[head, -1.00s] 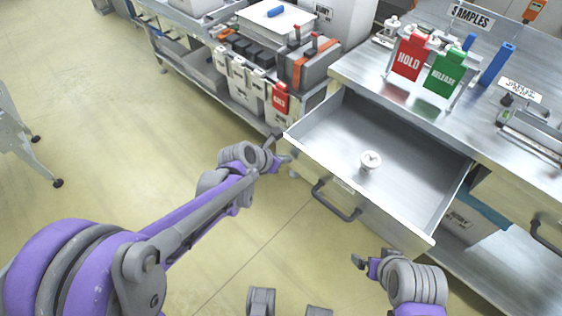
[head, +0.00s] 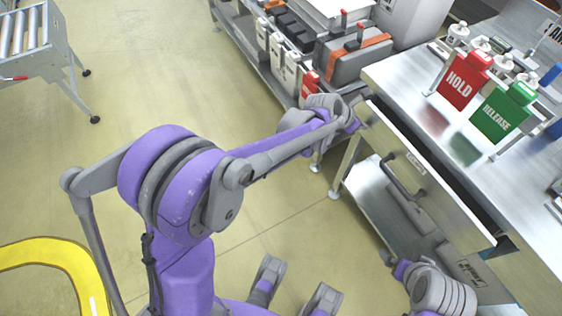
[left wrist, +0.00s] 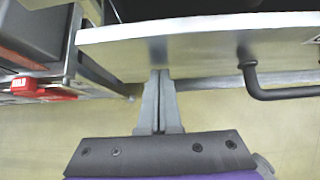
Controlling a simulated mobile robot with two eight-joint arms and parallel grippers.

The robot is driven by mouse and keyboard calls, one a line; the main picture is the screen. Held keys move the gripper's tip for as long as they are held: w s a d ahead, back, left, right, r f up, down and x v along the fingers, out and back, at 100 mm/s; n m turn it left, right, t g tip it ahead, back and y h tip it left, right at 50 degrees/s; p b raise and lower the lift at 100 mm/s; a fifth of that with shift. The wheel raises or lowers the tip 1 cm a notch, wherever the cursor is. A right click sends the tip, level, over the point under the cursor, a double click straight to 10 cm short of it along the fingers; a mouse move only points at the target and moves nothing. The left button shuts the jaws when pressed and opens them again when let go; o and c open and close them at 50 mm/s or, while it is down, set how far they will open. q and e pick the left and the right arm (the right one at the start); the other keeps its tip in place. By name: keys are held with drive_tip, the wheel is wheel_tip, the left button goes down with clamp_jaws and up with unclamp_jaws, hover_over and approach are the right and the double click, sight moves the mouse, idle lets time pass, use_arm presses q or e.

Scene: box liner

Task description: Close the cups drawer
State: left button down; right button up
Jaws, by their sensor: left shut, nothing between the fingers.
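The drawer (head: 440,195) under the steel counter is pulled out only a little, with a narrow dark gap behind its front panel. Its dark handle (head: 397,178) and a small label, too small to read, are on the front. My left gripper (head: 358,118) is shut and empty at the left end of the drawer front. In the left wrist view its closed fingertips (left wrist: 158,74) meet the lower part of the drawer front (left wrist: 195,42), left of the handle (left wrist: 265,85). My right gripper (head: 388,258) is low in front of the drawer's right part, its jaws unclear. The drawer's contents are hidden.
Red HOLD (head: 465,80) and green RELEASE (head: 503,112) signs stand on the counter (head: 405,75). A shelf with bins and a grey case (head: 350,60) is at the left of the counter. A roller conveyor (head: 40,45) stands far left. The floor between is clear.

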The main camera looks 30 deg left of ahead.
sight(374, 117)
use_arm(q)
drive_tip(key=w+d, duration=0.1)
drive_tip(key=w, duration=0.1)
drive_tip(key=w+d, duration=0.1)
drive_tip(key=w, duration=0.1)
drive_tip(key=shift+d, duration=0.35)
drive_tip(key=shift+w+r, duration=0.1)
drive_tip(key=shift+r, duration=0.05)
